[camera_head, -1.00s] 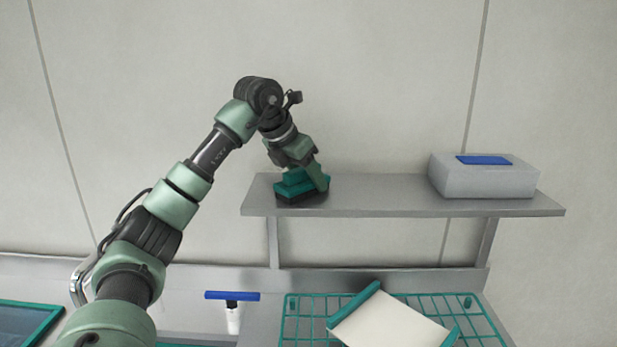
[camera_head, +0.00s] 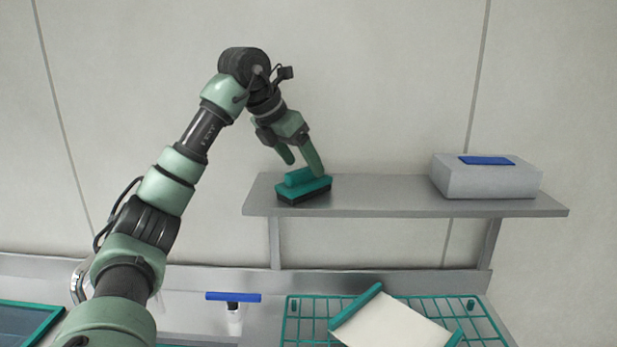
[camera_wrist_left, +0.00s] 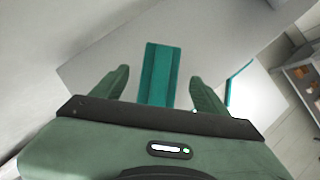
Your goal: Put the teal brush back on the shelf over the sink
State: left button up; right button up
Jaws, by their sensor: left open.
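The teal brush (camera_head: 304,186), with a dark underside, rests on the left end of the grey metal shelf (camera_head: 385,200). In the left wrist view the brush (camera_wrist_left: 160,72) lies between and beyond the two spread fingers, on the shelf surface (camera_wrist_left: 110,60). My left gripper (camera_head: 303,165) is open and empty, just above the brush; it also shows in the left wrist view (camera_wrist_left: 160,80). From the head view I cannot tell whether a fingertip touches the brush's top. My right gripper is not in view.
A grey box (camera_head: 485,178) with a blue patch on top stands at the shelf's right end. The shelf's middle is clear.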

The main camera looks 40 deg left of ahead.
pick_arm(q)
jog(key=v, duration=0.6)
jog(key=shift+s+r, duration=0.1)
jog(key=shift+r, duration=0.05)
dwell(0.3)
